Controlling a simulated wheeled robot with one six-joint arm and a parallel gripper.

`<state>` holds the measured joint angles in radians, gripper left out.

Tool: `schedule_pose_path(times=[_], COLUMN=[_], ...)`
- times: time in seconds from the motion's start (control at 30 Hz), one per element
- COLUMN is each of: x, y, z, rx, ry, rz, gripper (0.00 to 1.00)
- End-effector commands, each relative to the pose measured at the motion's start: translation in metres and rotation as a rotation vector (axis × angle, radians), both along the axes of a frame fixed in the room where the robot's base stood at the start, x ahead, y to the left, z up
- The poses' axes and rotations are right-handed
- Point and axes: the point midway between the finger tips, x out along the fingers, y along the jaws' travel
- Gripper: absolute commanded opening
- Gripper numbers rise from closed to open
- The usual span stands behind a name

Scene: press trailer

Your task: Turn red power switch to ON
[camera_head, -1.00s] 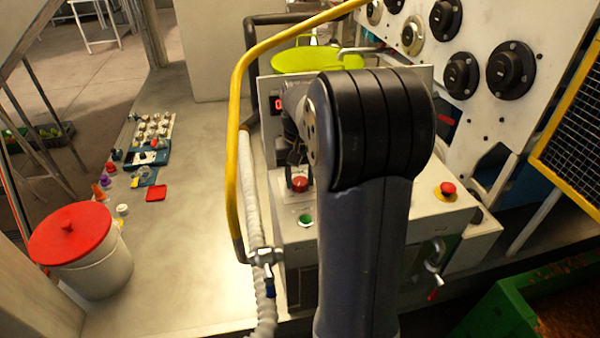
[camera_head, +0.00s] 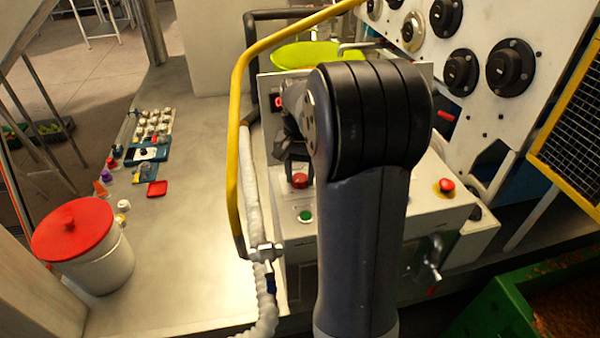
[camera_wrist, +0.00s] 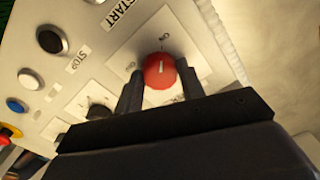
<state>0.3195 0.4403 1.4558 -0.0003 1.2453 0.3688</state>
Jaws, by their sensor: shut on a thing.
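The red power switch (camera_wrist: 160,70) is a round red knob with a white line across its face, on a pale plate of the control panel. In the wrist view it sits between the two dark fingers of my gripper (camera_wrist: 160,78), which is shut on it. The white line runs nearly upright in that view. In the head view my gripper (camera_head: 292,148) is a dark shape partly hidden by my arm.
In the wrist view a black button (camera_wrist: 52,40) and a blue button (camera_wrist: 17,105) lie left of the switch. In the head view are a green button (camera_head: 305,215), a red emergency button (camera_head: 446,186), a yellow rail (camera_head: 233,150) and a red-lidded bucket (camera_head: 85,255).

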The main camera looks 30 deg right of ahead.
Motion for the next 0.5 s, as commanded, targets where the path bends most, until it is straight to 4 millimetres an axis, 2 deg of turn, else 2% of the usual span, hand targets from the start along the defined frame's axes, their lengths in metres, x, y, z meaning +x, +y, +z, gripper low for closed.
schedule_pose_path(times=[0.13, 0.17, 0.4, 0.5], x=[0.0004, 0.0004, 0.0002, 0.0001], y=[-0.0002, -0.0002, -0.0001, -0.0001], z=[0.0006, 0.0006, 0.0004, 0.0002], rx=[0.000, 0.000, 0.000, 0.000], ry=[-0.002, -0.002, -0.001, 0.000], rz=[-0.001, -0.001, 0.000, 0.000], gripper=[0.15, 0.38, 0.58, 0.59])
